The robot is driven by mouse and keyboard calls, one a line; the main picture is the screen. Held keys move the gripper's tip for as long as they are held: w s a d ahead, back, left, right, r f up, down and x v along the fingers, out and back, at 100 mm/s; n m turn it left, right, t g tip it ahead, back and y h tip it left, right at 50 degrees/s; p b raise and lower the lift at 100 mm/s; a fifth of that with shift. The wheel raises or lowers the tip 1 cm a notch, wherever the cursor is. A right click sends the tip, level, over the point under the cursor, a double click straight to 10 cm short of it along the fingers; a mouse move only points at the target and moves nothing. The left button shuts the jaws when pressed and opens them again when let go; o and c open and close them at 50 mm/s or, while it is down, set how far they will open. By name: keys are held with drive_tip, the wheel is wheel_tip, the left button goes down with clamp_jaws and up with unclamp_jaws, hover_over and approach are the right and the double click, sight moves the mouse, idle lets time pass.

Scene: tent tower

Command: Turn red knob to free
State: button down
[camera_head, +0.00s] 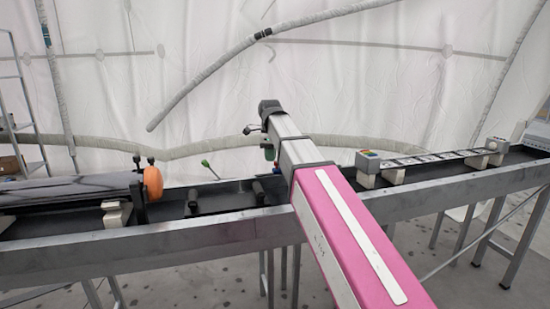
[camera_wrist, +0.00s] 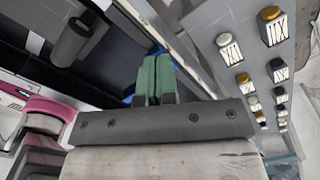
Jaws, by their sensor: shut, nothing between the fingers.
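No clearly red knob can be made out. An orange-red round wheel (camera_head: 153,184) stands at the end of a dark cylinder on the left of the bench, well left of my gripper in the head view. My gripper (camera_head: 269,153) is over the middle of the bench, partly hidden by my arm. In the wrist view, its green fingers (camera_wrist: 156,62) are shut together with nothing between them. A blue part (camera_wrist: 128,97) shows just behind the fingers, mostly hidden; I cannot tell what it belongs to.
A long metal trough bench (camera_head: 235,228) runs across. A green-tipped lever (camera_head: 206,165) rises left of my gripper. The wrist view shows a panel of gold and white knobs (camera_wrist: 270,14) at right.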

drive_tip(key=shift+s+d+f, duration=0.2)
drive_tip(key=shift+s+f, duration=0.6)
drive_tip(key=shift+s, duration=0.05)
idle(0.4)
drive_tip(key=shift+a, duration=0.15)
drive_tip(key=shift+w+a+r, duration=0.1)
drive_tip(key=shift+a, duration=0.15)
wheel_tip(320, 180, up, 6)
drive_tip(key=w, duration=0.1)
drive_tip(key=shift+w+a+r, duration=0.15)
idle(0.3)
